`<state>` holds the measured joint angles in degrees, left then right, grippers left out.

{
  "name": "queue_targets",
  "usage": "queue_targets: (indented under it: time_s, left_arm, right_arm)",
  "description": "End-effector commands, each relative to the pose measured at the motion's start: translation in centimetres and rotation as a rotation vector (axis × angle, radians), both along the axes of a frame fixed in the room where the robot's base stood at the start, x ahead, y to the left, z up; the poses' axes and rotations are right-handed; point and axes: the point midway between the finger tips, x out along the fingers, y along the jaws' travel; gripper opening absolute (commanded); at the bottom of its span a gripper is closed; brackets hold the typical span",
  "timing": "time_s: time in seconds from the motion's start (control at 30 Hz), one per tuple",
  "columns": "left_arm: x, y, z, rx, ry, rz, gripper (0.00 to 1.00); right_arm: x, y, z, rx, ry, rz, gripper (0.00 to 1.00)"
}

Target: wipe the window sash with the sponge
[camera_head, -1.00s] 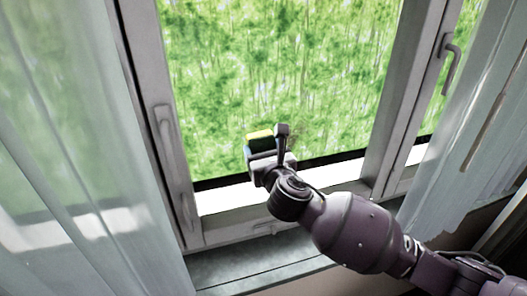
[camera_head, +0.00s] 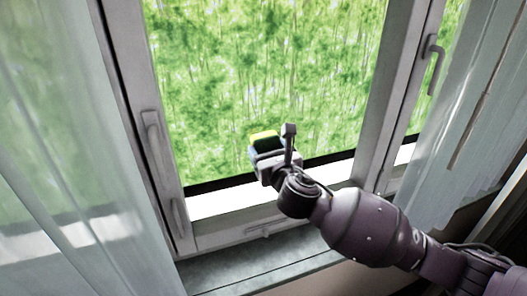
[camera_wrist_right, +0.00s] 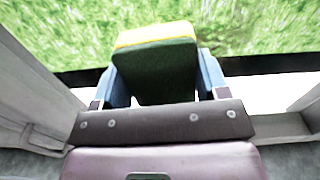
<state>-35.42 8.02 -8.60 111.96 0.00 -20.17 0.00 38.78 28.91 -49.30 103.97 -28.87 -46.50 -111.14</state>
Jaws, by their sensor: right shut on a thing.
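The sponge, yellow with a dark green side, is in my right gripper in the head view (camera_head: 265,138). It also shows large in the right wrist view (camera_wrist_right: 156,70), between two blue fingers. My right gripper (camera_head: 268,150) is shut on it, in front of the lower part of the window pane. The window sash (camera_head: 372,110) is a grey frame around a pane with green foliage behind it. Its bottom rail (camera_head: 235,232) runs below the gripper. I cannot tell whether the sponge touches the pane. My left gripper is not in view.
A window handle (camera_head: 155,135) is on the left frame and another (camera_head: 433,62) on the right. Sheer curtains hang at the left (camera_head: 60,150) and right (camera_head: 465,120). A grey sill (camera_head: 250,265) runs below the window.

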Motion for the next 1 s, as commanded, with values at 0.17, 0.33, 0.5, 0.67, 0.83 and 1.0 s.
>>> queue_targets:
  time_s: [0.17, 0.33, 0.5, 0.67, 0.83, 1.0]
  left_arm:
    - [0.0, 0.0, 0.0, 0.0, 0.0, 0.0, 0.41]
    - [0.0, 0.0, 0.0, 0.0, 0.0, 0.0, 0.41]
    - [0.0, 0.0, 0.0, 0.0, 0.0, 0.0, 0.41]
    - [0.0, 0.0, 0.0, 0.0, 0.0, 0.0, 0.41]
    - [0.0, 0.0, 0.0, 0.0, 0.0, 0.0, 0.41]
    - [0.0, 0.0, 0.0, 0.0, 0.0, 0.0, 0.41]
  right_arm:
    - [0.5, -1.2, 0.0, -0.002, -0.001, -0.002, 0.49]
    - [1.0, -2.3, 0.0, -0.001, 0.0, -0.001, 0.49]
    - [1.3, -2.9, 0.0, -0.001, 0.0, -0.002, 0.49]
    - [1.4, -3.4, 0.0, -0.002, 0.0, -0.004, 0.49]
    - [1.8, -4.6, 0.0, -0.003, -0.001, -0.004, 0.49]
    - [2.1, -5.8, 0.0, -0.003, 0.0, -0.005, 0.49]
